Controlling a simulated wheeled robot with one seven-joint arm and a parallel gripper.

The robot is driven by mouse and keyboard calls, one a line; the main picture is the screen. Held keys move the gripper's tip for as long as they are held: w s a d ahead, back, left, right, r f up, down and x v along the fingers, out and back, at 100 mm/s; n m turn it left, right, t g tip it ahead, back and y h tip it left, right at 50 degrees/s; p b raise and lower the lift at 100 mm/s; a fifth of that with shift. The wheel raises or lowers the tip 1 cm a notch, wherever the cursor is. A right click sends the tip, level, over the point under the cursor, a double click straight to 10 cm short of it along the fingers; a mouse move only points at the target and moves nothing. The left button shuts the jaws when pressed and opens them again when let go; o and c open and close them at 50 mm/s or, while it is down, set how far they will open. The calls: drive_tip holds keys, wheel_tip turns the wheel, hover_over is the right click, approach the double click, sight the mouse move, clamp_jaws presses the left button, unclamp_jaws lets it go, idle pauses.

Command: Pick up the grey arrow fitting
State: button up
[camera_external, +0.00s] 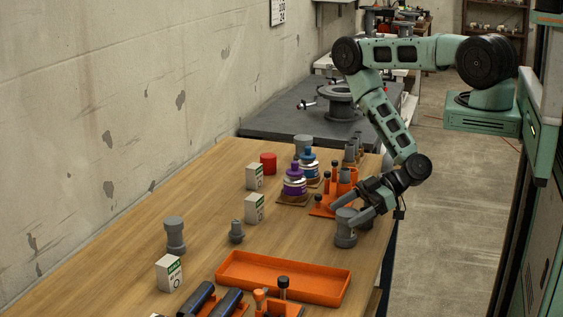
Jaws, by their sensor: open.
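Several grey fittings stand on the wooden table (130,240); I cannot make out an arrow on any of them. One thick grey fitting (345,236) stands upright near the table's right edge. My gripper (342,213) is open, tilted down to the left, with its fingers at the top of this fitting. I cannot tell whether they touch it. Another grey fitting (175,236) stands upright at the left, and a smaller stepped grey one (237,233) stands in the middle.
An orange tray (228,283) lies in front. An orange rack (322,212) is just behind the gripper. Purple (294,184) and blue (308,163) bottles, a red cylinder (268,163) and labelled white boxes (254,209) stand around.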

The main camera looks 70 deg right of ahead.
drive_tip(key=shift+w+a+f, duration=0.2)
drive_tip(key=shift+w, duration=0.05)
drive_tip(key=c, duration=1.1)
drive_tip(key=shift+r, duration=0.15)
